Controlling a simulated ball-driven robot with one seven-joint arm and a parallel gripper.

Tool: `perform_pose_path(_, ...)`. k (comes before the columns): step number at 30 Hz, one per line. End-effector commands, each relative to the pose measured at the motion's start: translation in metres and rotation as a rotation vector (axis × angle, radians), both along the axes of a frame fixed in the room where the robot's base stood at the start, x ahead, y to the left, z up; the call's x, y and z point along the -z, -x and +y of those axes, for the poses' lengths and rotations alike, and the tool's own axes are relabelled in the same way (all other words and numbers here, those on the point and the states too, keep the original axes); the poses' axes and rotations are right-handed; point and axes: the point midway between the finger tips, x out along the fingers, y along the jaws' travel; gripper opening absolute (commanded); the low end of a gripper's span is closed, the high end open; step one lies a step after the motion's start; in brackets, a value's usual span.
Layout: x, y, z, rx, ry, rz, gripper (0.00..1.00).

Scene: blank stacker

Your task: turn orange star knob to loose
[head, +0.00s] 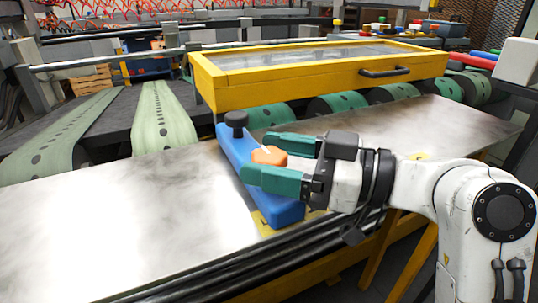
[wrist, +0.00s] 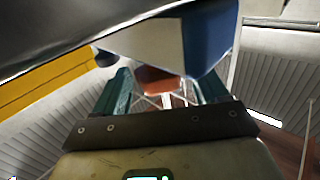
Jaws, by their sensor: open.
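The near finger hides part of the block.
A black knob (head: 236,120) stands at the far end of the blue block. A yellow framed cover (head: 225,92) with a black handle (head: 384,72) lies behind it. The metal table (head: 120,220) is bare to the left. Green perforated belts (head: 162,120) run behind.

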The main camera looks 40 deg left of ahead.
Motion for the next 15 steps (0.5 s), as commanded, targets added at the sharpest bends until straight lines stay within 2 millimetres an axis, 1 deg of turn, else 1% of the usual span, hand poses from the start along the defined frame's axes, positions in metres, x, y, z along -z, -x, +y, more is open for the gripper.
perform_pose_path(9,0.001,-0.025,-0.055,0.004,0.000,0.000,0.73)
perform_pose_path(12,0.001,-0.031,-0.070,0.005,-0.001,-0.001,0.73)
perform_pose_path(15,0.001,-0.036,-0.081,0.004,0.000,0.000,0.73)
